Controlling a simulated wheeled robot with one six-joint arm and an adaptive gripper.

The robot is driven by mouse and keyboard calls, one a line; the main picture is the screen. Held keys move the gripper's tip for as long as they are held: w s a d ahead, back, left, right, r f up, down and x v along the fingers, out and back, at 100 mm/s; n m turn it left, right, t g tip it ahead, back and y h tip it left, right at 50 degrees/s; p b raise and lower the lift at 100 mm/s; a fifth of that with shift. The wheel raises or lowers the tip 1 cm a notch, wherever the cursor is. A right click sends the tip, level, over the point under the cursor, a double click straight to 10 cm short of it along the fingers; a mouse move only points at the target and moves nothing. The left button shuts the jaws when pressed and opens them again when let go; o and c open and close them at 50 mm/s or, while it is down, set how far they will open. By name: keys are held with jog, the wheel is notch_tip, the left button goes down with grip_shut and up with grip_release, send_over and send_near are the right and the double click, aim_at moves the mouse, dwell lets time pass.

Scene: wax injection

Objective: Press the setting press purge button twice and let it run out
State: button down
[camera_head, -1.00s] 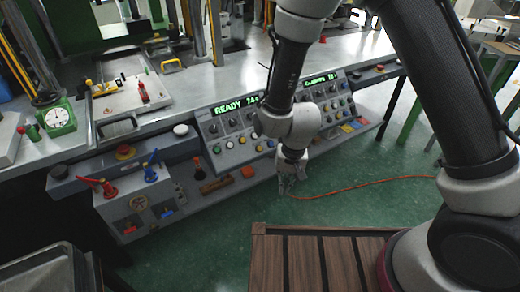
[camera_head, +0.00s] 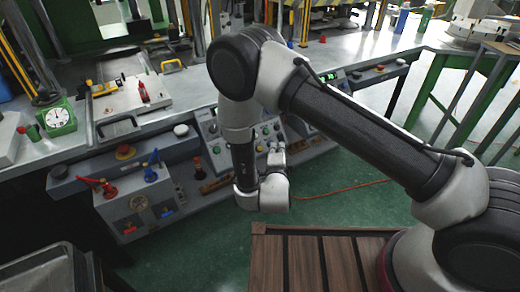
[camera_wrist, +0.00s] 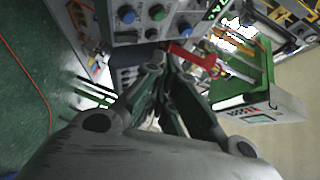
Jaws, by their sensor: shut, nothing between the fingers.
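The left control panel (camera_head: 208,123) on the bench front is largely hidden behind my arm, including most of its display. Some of its knobs and coloured buttons show beside the arm. My gripper (camera_head: 275,154) is in front of this panel, fingers pointing towards it. In the wrist view, my gripper (camera_wrist: 160,73) is shut and empty, its fingertips below a grey panel (camera_wrist: 128,37) with blue and green buttons. A slice of green display (camera_wrist: 216,9) shows at that panel's right. I cannot tell which button is the purge button, or whether the fingertips touch anything.
A red lever (camera_wrist: 190,56) lies close to the fingertips in the wrist view. An orange cable (camera_head: 345,189) crosses the green floor. A slatted wooden platform (camera_head: 305,268) is in front.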

jog(key=shift+w+f, duration=0.1)
dwell(0.3)
jog(key=shift+w+a+f, duration=0.65)
jog(key=shift+w+f, duration=0.25)
jog(key=shift+w+a+f, duration=0.6)
jog(key=shift+w+f, duration=0.35)
jog(key=shift+w+a+f, duration=0.65)
jog(key=shift+w+f, duration=0.25)
jog(key=shift+f, duration=0.1)
jog(key=shift+w+a+f, duration=0.2)
jog(key=shift+w, duration=0.05)
jog(key=shift+w+a+f, duration=0.15)
jog(key=shift+w+f, duration=0.1)
jog(key=shift+s+r, duration=0.1)
jog(key=shift+r, duration=0.05)
dwell(0.5)
jog(key=shift+s+d+r, duration=0.35)
jog(key=shift+s+r, duration=0.05)
jog(key=shift+s, duration=0.05)
